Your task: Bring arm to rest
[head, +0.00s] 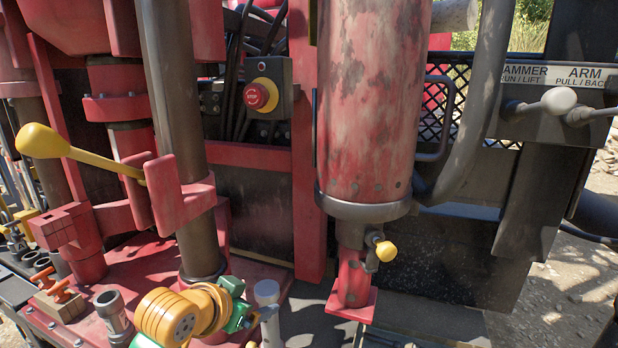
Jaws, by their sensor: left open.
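What appears to be my left gripper is at the bottom of the head view, left of the middle. It has yellow ribbed round parts and green end pieces (238,304), which are open with nothing held between them. It is over the red deck (140,262) of the machine, beside a pale upright post (267,292). I cannot tell whether it touches anything. The rest of my left arm is mostly out of the frame. My right gripper is not in view.
A large worn red cylinder (366,100) hangs right of the middle. A red emergency stop (262,95) is behind. A yellow-knobbed lever (42,141) juts out at left. Control levers (558,100) stick out at right under an ARM label (587,78). Sandy ground shows at lower right.

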